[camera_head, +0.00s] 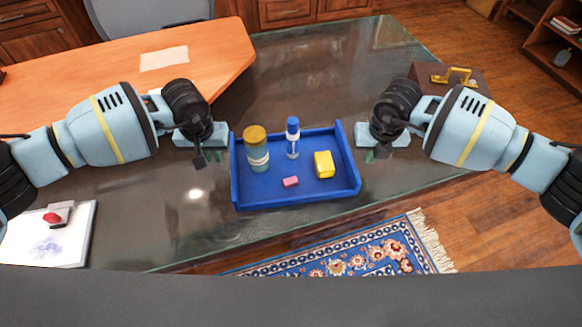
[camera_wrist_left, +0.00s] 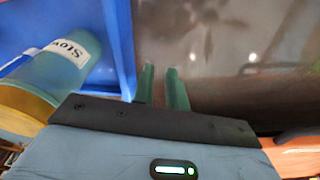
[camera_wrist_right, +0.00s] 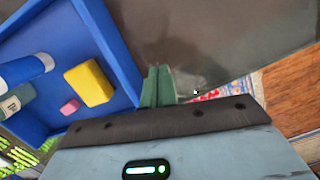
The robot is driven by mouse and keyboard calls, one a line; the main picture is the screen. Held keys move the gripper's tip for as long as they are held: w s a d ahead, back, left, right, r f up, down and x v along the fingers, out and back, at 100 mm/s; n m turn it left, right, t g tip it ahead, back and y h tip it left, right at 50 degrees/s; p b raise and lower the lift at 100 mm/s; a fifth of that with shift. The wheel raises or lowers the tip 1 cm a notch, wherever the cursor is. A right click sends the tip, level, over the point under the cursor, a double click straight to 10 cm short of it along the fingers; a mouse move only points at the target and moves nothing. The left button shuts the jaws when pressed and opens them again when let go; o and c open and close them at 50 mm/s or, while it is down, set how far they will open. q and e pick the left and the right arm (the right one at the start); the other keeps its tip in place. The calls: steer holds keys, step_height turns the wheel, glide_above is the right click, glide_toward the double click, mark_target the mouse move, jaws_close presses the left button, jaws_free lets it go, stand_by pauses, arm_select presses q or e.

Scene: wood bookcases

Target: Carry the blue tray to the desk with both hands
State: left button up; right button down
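The blue tray (camera_head: 295,203) sits on the dark glossy desk surface (camera_head: 190,235). It holds an upright yellow-capped bottle (camera_head: 256,148), a blue-capped bottle (camera_head: 292,138), a yellow block (camera_head: 324,165) and a pink eraser (camera_head: 290,182). My left gripper (camera_head: 206,160) is just outside the tray's left wall. In the left wrist view its fingers (camera_wrist_left: 162,88) have a narrow gap with nothing between them; the tray wall (camera_wrist_left: 120,45) is beside them. My right gripper (camera_head: 377,154) is just outside the right wall. Its fingers (camera_wrist_right: 158,86) look closed together, beside the tray wall (camera_wrist_right: 107,40), and hold nothing.
An orange wooden desk (camera_head: 215,50) with a paper (camera_head: 164,58) adjoins at the back left. A white pad (camera_head: 45,245) lies at the front left. A dark box with a gold handle (camera_head: 455,77) is at the right. A patterned rug (camera_head: 350,250) lies on the wooden floor in front.

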arm_select(q)
steer(key=shift+o, duration=0.5)
arm_select(e)
steer(key=c, duration=1.7)
jaws_free()
arm_select(q)
step_height(320, 180, up, 12)
steer(key=s, duration=0.1)
steer(key=shift+s, duration=0.35)
steer(key=shift+f, duration=0.1)
arm_select(e)
steer(key=r, duration=0.4)
steer(key=s+r, duration=0.1)
steer(key=r, duration=0.6)
steer(key=shift+s+r, duration=0.35)
steer(key=shift+r, duration=0.05)
